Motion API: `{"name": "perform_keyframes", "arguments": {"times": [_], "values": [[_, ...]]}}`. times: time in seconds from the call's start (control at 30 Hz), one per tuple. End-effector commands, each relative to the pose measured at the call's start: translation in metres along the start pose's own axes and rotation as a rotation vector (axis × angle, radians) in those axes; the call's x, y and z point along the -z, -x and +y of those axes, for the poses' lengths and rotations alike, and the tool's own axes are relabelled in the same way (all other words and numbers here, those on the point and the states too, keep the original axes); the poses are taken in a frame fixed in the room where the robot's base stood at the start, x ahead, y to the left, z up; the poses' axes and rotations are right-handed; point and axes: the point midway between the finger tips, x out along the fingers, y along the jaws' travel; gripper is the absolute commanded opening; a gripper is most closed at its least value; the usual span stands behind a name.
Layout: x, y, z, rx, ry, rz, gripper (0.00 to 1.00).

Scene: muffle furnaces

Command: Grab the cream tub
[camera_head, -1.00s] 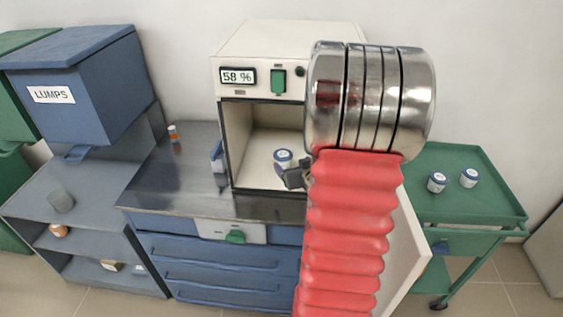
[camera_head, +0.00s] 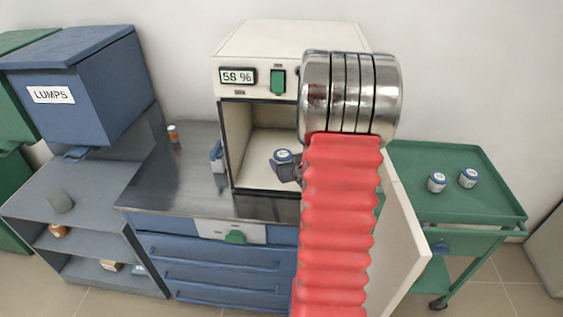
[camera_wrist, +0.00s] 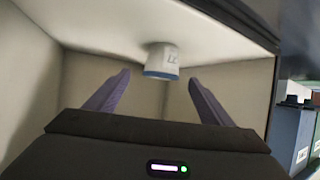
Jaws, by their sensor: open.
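A small cream-white tub with a blue lid (camera_head: 283,155) stands inside the open furnace chamber, partly hidden by my gripper. The same tub (camera_wrist: 162,57) shows near the middle of the wrist view, which is turned so the chamber floor is at the top. My gripper (camera_head: 285,172) reaches into the furnace opening, right at the tub in the head view. In the wrist view its two fingers (camera_wrist: 158,80) are apart, one on each side of the tub's line, with nothing between them. The tub appears just beyond the fingertips; contact cannot be seen.
The furnace (camera_head: 262,60) reads 58 %, and its open door (camera_head: 402,225) hangs at the right, behind my arm. Two similar tubs stand on the green cart (camera_head: 470,205). A small orange-capped bottle (camera_head: 173,133) stands on the metal counter (camera_head: 165,180). A blue LUMPS bin (camera_head: 75,85) is at left.

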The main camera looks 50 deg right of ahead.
Motion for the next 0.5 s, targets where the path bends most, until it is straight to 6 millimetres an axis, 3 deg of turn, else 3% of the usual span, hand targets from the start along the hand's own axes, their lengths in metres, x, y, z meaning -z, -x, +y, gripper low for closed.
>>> {"name": "perform_keyframes", "arguments": {"times": [0.3,0.5], "values": [[0.003,-0.037,-0.003,0.001,0.001,0.0,0.75],[0.003,-0.043,-0.002,0.001,0.001,0.001,0.75]]}}
